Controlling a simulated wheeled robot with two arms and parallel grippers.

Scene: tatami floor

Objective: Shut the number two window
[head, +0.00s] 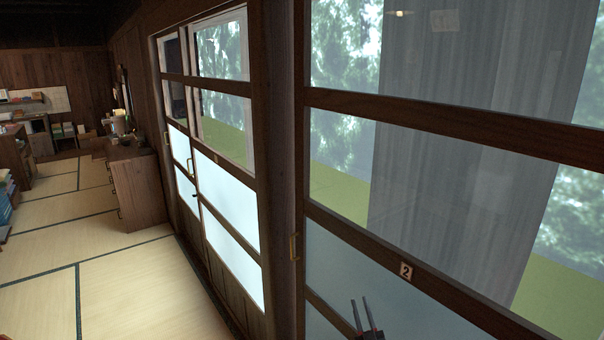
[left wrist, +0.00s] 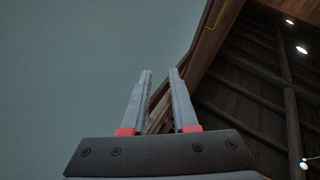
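The window panel with the number 2 label (head: 405,271) fills the right side of the head view. It has dark wooden bars, clear upper panes and a frosted lower pane (head: 345,262). A small brass handle (head: 294,247) is on its left upright, beside a dark post. My left gripper (head: 359,299) is at the bottom of the head view, in front of the lower pane, right of and below the handle. In the left wrist view its fingers (left wrist: 160,72) are apart with nothing between them. A wooden edge with a brass strip (left wrist: 222,25) runs diagonally beyond them. My right gripper is out of view.
Another sliding window (head: 222,140) with frosted lower panes stands left of the post. A wooden cabinet (head: 137,190) stands against the wall farther back. The tatami floor (head: 120,280) at left is clear. A grey curtain (head: 455,130) shows through the panes at right.

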